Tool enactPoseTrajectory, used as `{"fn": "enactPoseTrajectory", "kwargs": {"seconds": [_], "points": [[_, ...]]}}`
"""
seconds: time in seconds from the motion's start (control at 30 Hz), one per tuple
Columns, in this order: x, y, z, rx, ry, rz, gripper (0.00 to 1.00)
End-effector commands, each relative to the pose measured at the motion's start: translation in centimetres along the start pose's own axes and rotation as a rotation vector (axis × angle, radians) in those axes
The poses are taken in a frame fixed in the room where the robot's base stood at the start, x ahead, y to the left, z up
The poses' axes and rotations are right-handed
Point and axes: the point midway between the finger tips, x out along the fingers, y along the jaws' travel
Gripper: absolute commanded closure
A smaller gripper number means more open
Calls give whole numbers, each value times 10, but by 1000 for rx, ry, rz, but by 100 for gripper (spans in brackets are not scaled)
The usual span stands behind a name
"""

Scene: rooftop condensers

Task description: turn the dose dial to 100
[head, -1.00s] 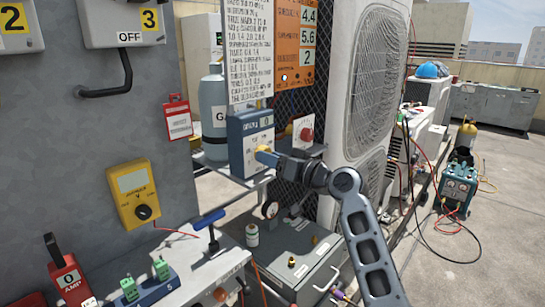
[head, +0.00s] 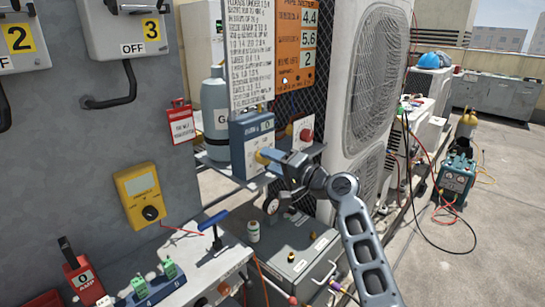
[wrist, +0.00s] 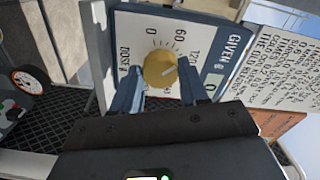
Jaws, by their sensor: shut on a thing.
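The dose dial is a round yellow knob (wrist: 160,68) on the white face of a blue box (wrist: 214,45). In the head view the blue box (head: 240,142) stands at the centre, and the knob (head: 262,157) shows only partly beside my fingers. My gripper (wrist: 160,84) is shut on the knob, with one blue-grey finger on each side. It also shows in the head view (head: 270,157). Printed marks 0 and 60 show round the knob; other scale numbers are partly hidden by the fingers. A small window (wrist: 212,82) beside the word GIVEN reads 0.
A box with a red knob (head: 306,134) stands just right of the blue box. A grey gas cylinder (head: 216,115) is behind to the left. A large condenser (head: 365,80) stands at right. A printed board (head: 250,55) hangs above.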

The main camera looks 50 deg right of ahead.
Motion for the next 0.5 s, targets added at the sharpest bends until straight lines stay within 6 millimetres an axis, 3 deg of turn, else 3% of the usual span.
{"fn": "enactPoseTrajectory", "kwargs": {"seconds": [0.5], "points": [[0, 0, -1, 123, 4, 0, 87]]}}
